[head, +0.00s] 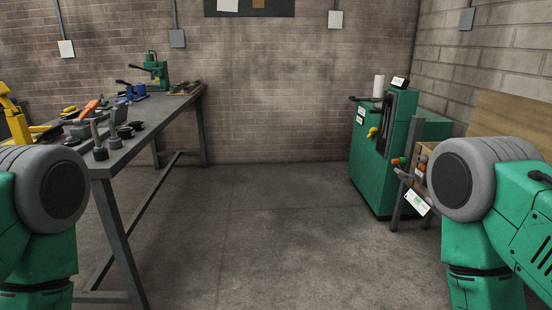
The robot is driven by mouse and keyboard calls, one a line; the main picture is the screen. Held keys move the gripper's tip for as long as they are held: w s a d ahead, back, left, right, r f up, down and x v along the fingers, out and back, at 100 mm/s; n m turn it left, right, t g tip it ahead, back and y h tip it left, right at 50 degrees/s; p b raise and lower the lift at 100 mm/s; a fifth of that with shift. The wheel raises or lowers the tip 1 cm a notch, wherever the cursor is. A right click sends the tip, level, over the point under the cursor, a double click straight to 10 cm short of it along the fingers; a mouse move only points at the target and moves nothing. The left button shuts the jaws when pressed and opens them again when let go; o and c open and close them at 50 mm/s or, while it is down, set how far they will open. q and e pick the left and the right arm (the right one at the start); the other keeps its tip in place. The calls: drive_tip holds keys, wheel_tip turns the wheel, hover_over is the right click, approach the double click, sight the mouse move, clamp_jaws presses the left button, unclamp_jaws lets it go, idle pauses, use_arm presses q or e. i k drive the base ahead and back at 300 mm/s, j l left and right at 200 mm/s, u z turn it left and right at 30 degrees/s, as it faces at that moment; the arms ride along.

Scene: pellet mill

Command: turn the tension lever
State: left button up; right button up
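A green machine cabinet (368,165) stands on the floor at the right, near the corner. A dark handle (364,99) sticks out to the left near its top. A yellow knob or handle (372,132) is on its front, beside a tall dark slot (385,130). I cannot tell which of these is the tension lever. Neither of my grippers is in view. Only my grey and green arm joints show at the lower left and lower right, well apart from the machine.
A long workbench (135,150) with several tools and a green press (157,70) stands at the left. The floor (270,220) between is clear.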

sight(373, 130)
drive_tip(key=i+u, duration=0.1)
drive_tip(key=i, duration=1.85)
drive_tip(key=i+j+z, duration=0.15)
drive_tip(key=i+z, duration=0.25)
drive_tip(key=i, duration=0.2)
drive_tip(key=i+j+z, duration=0.4)
drive_tip(key=i, duration=0.2)
drive_tip(key=i+j+z, duration=0.75)
drive_tip(key=i+j, duration=0.2)
drive_tip(key=j, duration=0.15)
drive_tip(key=i+j+z, duration=0.15)
drive_tip(key=i+j, duration=0.35)
drive_tip(key=i+j+z, duration=0.15)
drive_tip(key=i+j, duration=0.45)
drive_tip(key=i+j+z, duration=0.15)
drive_tip(key=i+j, duration=0.3)
drive_tip(key=j, duration=0.15)
